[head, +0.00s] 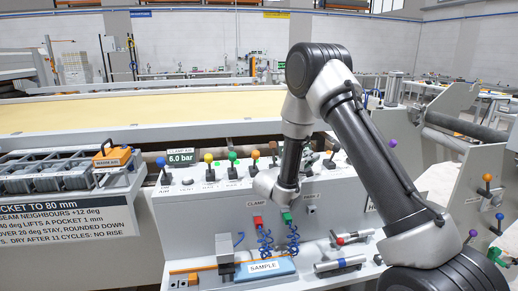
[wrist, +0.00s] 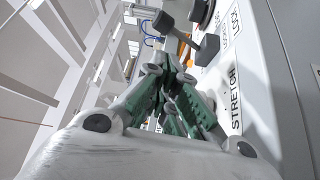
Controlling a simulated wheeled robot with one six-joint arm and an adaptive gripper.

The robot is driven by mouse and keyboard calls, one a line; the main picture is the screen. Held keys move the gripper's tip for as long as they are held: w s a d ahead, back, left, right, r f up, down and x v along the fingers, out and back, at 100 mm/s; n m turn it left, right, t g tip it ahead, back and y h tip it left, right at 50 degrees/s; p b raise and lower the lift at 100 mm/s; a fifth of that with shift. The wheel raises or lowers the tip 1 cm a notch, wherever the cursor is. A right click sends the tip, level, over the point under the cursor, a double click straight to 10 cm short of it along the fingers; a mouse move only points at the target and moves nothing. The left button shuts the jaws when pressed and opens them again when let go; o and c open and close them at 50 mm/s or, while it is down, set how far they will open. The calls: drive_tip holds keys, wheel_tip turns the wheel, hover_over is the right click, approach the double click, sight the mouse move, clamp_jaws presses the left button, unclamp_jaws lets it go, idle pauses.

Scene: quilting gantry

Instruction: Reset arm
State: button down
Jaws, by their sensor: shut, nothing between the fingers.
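My gripper (wrist: 168,68) shows in the wrist view with its green-padded fingers drawn together and nothing between them. It points along the grey control panel (wrist: 290,90), beside the printed word STRETCH. A dark lever with a block-shaped end (wrist: 207,50) stands just beyond the fingertips; whether they touch it I cannot tell. In the head view my arm reaches up from the lower right, bends at the elbow and comes down to the front of the console (head: 185,225). The fingers cannot be made out there.
Levers with blue, yellow (head: 208,158), green (head: 232,156) and orange knobs line the console top beside a 6.0 bar display (head: 181,157). Below my wrist are coiled blue hoses (head: 265,243) and a blue SAMPLE block (head: 265,267).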

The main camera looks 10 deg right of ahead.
drive_tip(key=shift+f+n, duration=0.15)
drive_tip(key=shift+n, duration=0.25)
drive_tip(key=s+d+f+n+g, duration=0.2)
drive_tip(key=s+d+f+g, duration=0.3)
drive_tip(key=s+d+g, duration=0.15)
drive_tip(key=s+d+r+m+g+y, duration=0.1)
drive_tip(key=s+d+r+g, duration=0.15)
drive_tip(key=s, duration=0.35)
drive_tip(key=s+d+r+m+g+y, duration=0.1)
drive_tip(key=s+g+y, duration=0.1)
drive_tip(key=s+g, duration=0.35)
drive_tip(key=s+a+r+m+t+y, duration=0.3)
drive_tip(key=s+r+y, duration=0.3)
drive_tip(key=s, duration=0.5)
drive_tip(key=s+a+r+m+t+y, duration=0.3)
drive_tip(key=s+a+r+t+y, duration=0.2)
drive_tip(key=s+r, duration=0.4)
drive_tip(key=s+y, duration=0.1)
drive_tip(key=s, duration=0.2)
drive_tip(key=shift+s+a+m+y, duration=0.25)
drive_tip(key=shift+a+m+y, duration=0.05)
drive_tip(key=shift+a, duration=0.1)
